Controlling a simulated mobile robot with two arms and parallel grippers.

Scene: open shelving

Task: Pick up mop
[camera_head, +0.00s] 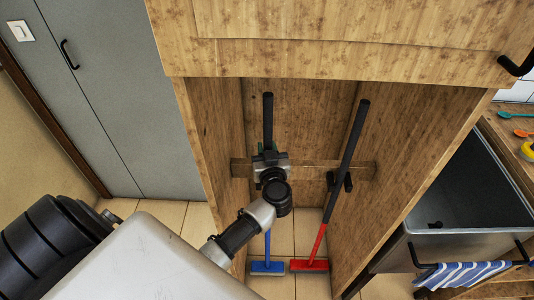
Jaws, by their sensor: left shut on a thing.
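A blue mop (267,267) stands upright in the open wooden cabinet, with a black upper handle and a flat blue head near the floor. My left gripper (269,154) is shut on its black handle, at about the height of the cabinet's cross rail. My gripper and wrist hide the middle of the handle. A second long tool with a red pole and red head (310,265) leans to the right of it, apart from my gripper. I cannot tell from its head whether it is a mop or a broom. My right gripper is out of view.
The cabinet's side walls (385,170) stand close on both sides, with a wooden rail (310,169) behind the handles and an overhanging top (330,60). A sink (470,195) with a striped towel (460,274) is on the right. A grey door (125,100) is on the left.

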